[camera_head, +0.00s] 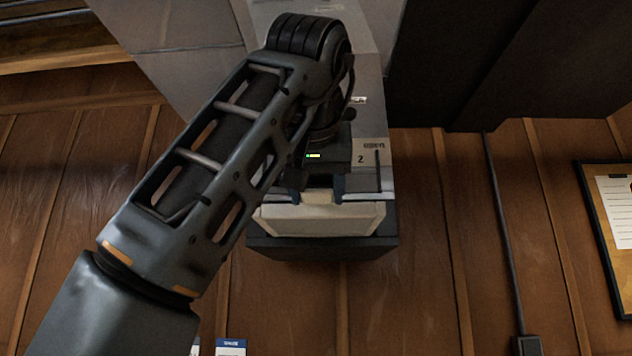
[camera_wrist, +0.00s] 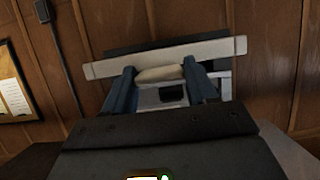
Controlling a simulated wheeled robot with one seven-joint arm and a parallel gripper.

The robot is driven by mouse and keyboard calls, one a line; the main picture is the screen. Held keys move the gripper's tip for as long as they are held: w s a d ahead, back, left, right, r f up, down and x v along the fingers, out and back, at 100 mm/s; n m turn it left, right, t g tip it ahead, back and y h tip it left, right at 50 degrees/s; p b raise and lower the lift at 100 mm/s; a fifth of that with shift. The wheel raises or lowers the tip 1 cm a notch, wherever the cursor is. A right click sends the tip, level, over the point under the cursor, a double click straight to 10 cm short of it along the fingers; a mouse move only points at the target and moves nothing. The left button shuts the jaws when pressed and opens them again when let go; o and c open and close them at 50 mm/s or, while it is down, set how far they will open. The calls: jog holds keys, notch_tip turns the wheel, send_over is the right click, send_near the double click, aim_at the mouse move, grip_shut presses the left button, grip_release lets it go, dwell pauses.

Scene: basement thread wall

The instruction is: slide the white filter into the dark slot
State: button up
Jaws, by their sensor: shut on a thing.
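The white filter (camera_head: 318,220) is a pale flat piece with a wide front edge, below my gripper (camera_head: 318,192) in the head view. In the wrist view the filter (camera_wrist: 205,48) is a long, slightly tilted bar. My gripper (camera_wrist: 160,82) is shut on the cream grip at the middle of the filter, one finger on each side. A dark box-like part (camera_head: 330,252) lies just behind and below the filter; it also shows past the bar in the wrist view (camera_wrist: 165,40). I cannot make out the slot's opening or whether the filter is inside it.
A grey metal cabinet (camera_head: 190,60) with a label marked 2 (camera_head: 370,157) stands around my arm. A large dark box (camera_head: 500,60) is at upper right. A cable (camera_head: 500,220) runs down the wooden wall (camera_head: 420,300). A clipboard (camera_head: 610,235) hangs at right.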

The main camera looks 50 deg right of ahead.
jog(key=shift+w+d+p, duration=0.1)
jog(key=shift+w+d, duration=1.65)
jog(key=shift+d, duration=0.5)
jog(key=shift+w+d+p, duration=0.1)
jog(key=shift+w+d, duration=1.7)
jog(key=shift+d, duration=0.5)
jog(key=shift+w+d+p, duration=0.1)
jog(key=shift+w+d, duration=1.65)
jog(key=shift+d, duration=0.5)
jog(key=shift+f, duration=0.15)
jog(key=shift+w+d, duration=0.35)
jog(key=shift+d, duration=0.1)
jog(key=o, duration=1.2)
jog(key=shift+c, duration=0.2)
jog(key=shift+b+v, duration=1.05)
jog(key=shift+v, duration=2.85)
